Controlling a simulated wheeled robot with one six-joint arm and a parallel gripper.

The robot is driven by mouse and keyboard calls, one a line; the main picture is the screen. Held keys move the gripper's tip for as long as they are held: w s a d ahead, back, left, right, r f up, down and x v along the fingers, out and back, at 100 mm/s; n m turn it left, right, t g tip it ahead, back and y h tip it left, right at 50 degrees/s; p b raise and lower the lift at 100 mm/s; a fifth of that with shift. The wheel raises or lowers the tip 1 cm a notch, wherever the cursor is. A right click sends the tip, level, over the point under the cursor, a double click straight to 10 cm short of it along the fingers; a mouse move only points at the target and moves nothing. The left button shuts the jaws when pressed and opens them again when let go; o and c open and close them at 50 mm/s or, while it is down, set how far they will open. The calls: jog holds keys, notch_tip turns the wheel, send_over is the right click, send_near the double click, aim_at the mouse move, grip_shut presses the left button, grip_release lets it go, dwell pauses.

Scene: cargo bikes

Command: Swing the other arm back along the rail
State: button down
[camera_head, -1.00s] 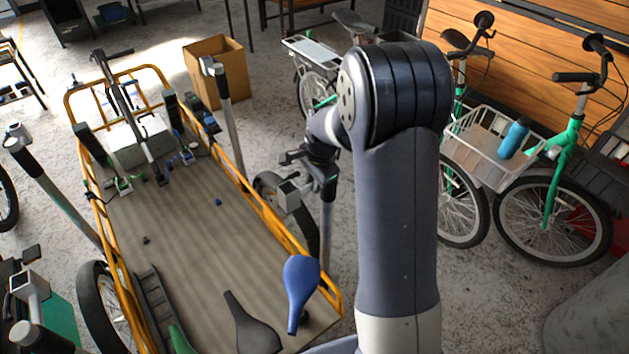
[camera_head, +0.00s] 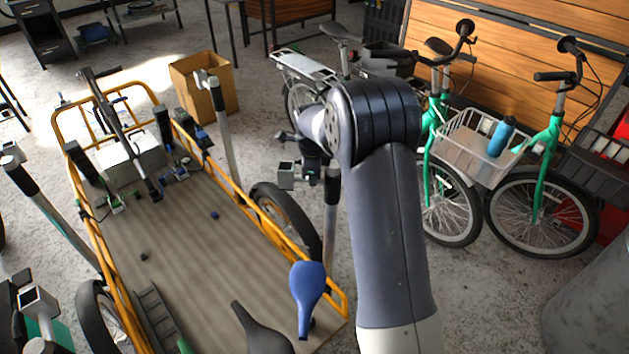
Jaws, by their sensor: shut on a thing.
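The cargo bike's long bed (camera_head: 180,245) runs away from me on the left, edged by yellow rails (camera_head: 240,198). Beside its right rail stands a grey post (camera_head: 331,215) with a dark collar and a small grey block (camera_head: 286,176) jutting left at the top. My gripper (camera_head: 312,160) is at this post top, beside the block, just outside the rail. It is shut on the post's arm, as far as I can see; my own arm partly hides the jaws. A similar post (camera_head: 222,125) with a pale head stands farther along the same rail.
More posts (camera_head: 45,210) stand left of the bed. A blue saddle (camera_head: 306,290) is near the bed's front right corner. A cardboard box (camera_head: 203,88) stands behind. Green bikes with a white basket (camera_head: 478,145) fill the right.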

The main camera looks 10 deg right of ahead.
jog(key=shift+w+d+m+g+h+b, duration=0.2)
jog(key=shift+w+d+m+b, duration=0.3)
jog(key=shift+m, duration=1)
jog(key=shift+w+d+m+g+h+b, duration=0.2)
jog(key=shift+w+m, duration=0.45)
jog(key=shift+m, duration=0.85)
jog(key=shift+w+d+m+g+h+b, duration=0.15)
jog(key=shift+w+d+m+b, duration=0.35)
jog(key=shift+m, duration=1)
jog(key=shift+w, duration=0.15)
jog(key=c, duration=1.3)
grip_release()
jog(key=shift+r, duration=0.1)
notch_tip(320, 180, up, 10)
jog(key=s+a, duration=0.1)
jog(key=a, duration=0.1)
jog(key=shift+r, duration=0.2)
jog(key=shift+d, duration=0.1)
